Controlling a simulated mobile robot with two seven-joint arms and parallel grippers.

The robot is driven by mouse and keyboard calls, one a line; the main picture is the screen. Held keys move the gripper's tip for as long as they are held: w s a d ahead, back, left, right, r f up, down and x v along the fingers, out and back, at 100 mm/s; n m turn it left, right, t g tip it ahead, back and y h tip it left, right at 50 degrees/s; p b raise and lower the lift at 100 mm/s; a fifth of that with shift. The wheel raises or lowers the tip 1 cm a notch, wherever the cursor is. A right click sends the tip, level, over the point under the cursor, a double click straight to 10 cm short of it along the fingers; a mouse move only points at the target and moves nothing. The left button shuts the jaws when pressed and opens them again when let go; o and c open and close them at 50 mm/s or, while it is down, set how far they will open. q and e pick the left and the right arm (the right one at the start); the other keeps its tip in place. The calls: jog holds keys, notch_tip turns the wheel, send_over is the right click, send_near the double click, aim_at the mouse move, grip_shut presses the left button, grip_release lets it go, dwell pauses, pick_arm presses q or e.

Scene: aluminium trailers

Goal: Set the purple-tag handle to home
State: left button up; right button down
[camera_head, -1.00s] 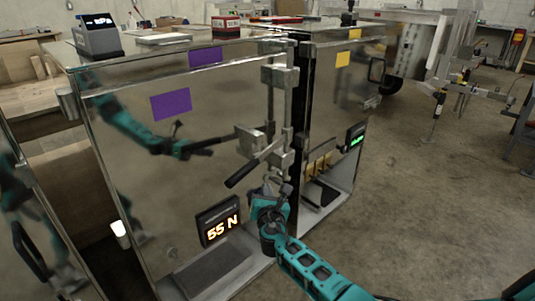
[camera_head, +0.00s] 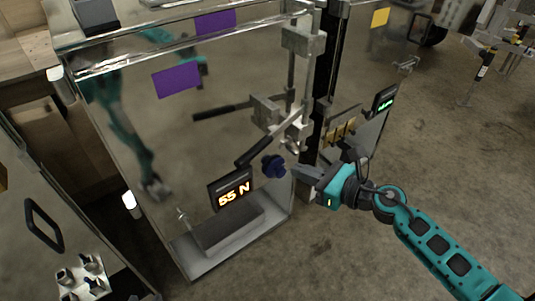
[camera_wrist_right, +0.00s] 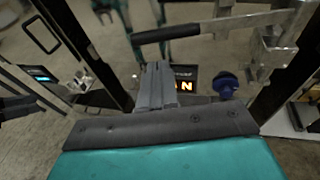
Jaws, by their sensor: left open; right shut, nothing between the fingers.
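The handle is a lever with a dark grip (camera_head: 255,152) on the shiny metal panel (camera_head: 140,130) that carries purple patches (camera_head: 177,79). Its grip slants down and left from a metal clamp bracket (camera_head: 265,112); a similar dark bar behind looks like its reflection. My right gripper (camera_head: 300,172) is shut and empty, right of a blue knob (camera_head: 273,167) and below the lever, apart from the grip. In the right wrist view the closed fingers (camera_wrist_right: 156,85) point toward the panel, below the dark grip (camera_wrist_right: 165,34). My left gripper does not show, apart from possible teal reflections.
A display reading 55 N (camera_head: 232,190) sits low on the panel above a grey ledge (camera_head: 225,228). To the right stands another panel with a yellow tag (camera_head: 380,17) and green display (camera_head: 385,97). Open concrete floor lies to the right.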

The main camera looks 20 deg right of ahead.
aim_at(256, 154)
jog(key=x, duration=0.9)
jog(key=shift+w+a+f, duration=0.1)
jog(key=shift+w+a, duration=0.05)
jog(key=shift+w, duration=0.15)
jog(key=shift+w+a+f, duration=0.1)
jog(key=shift+w+a, duration=0.2)
jog(key=shift+w, duration=0.15)
jog(key=shift+a, duration=0.1)
jog(key=shift+w, duration=0.1)
